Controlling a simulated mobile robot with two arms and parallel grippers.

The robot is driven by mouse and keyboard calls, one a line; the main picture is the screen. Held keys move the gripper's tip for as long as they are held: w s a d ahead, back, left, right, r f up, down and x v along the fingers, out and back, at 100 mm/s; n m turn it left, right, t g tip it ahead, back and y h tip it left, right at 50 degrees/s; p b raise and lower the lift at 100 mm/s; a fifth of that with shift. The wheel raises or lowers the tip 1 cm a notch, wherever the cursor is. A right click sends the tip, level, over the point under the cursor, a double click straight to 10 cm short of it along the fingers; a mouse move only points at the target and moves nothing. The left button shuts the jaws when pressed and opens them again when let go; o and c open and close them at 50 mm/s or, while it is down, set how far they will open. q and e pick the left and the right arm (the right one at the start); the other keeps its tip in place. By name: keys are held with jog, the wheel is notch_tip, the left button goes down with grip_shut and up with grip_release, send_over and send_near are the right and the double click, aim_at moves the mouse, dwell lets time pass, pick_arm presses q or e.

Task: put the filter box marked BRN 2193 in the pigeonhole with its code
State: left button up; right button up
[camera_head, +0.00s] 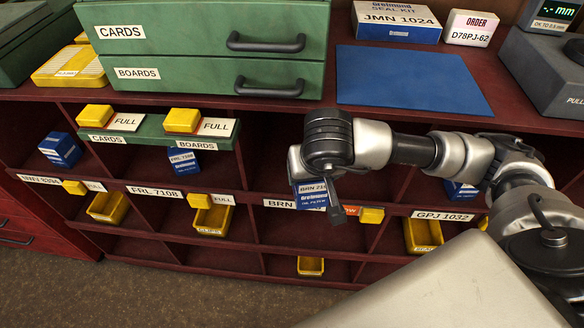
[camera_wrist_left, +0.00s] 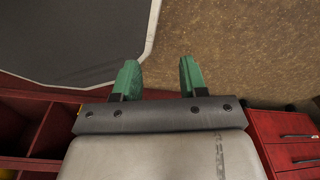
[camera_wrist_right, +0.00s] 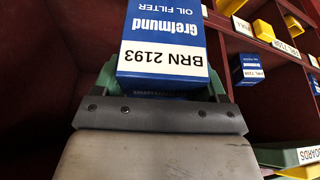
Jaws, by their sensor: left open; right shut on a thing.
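The blue filter box (camera_wrist_right: 163,35) has a white label, BRN 2193, upside down in the right wrist view. My right gripper (camera_wrist_right: 163,82) is shut on it, with green fingers on both sides. In the head view the box (camera_head: 312,194) shows below my right wrist, in front of the middle of the rack. A shelf label starting BRN (camera_head: 279,204) is just left of the box; the rest of it is hidden. I cannot tell whether the box is inside the pigeonhole opening. My left gripper (camera_wrist_left: 160,78) is open and empty, away from the rack.
The dark red rack has blue boxes marked FRL 7108 (camera_head: 184,162) and another (camera_head: 60,149) in cells at left. A green drawer unit (camera_head: 205,45) and blue mat (camera_head: 410,80) are on top.

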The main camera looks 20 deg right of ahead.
jog(key=d+f+m, duration=0.1)
jog(key=d+f+m+b, duration=0.1)
jog(key=f, duration=0.1)
jog(key=shift+s+d+f+h, duration=0.1)
jog(key=shift+s+f+h, duration=0.1)
jog(key=shift+h, duration=0.2)
jog(key=shift+s+d+f+m, duration=0.15)
jog(key=shift+d+m, duration=0.1)
jog(key=shift+m, duration=0.05)
jog(key=w+d+f+b, duration=0.2)
jog(key=w, duration=0.1)
jog(key=w+d+f+b, duration=0.2)
jog(key=w+f, duration=0.1)
jog(key=w, duration=0.1)
jog(key=w+d+f+b, duration=0.2)
jog(key=w+d+f, duration=0.1)
jog(key=w, duration=0.1)
jog(key=shift+w+b, duration=0.2)
jog(key=shift+b, duration=0.2)
jog(key=shift+w+d+f, duration=0.2)
jog(key=shift+w, duration=0.1)
jog(key=shift+w+d, duration=0.1)
jog(key=shift+w, duration=0.05)
pick_arm(q)
notch_tip(320, 180, down, 8)
jog(key=shift+s+f, duration=0.2)
jog(key=shift+s, duration=0.05)
pick_arm(e)
jog(key=shift+r, duration=0.1)
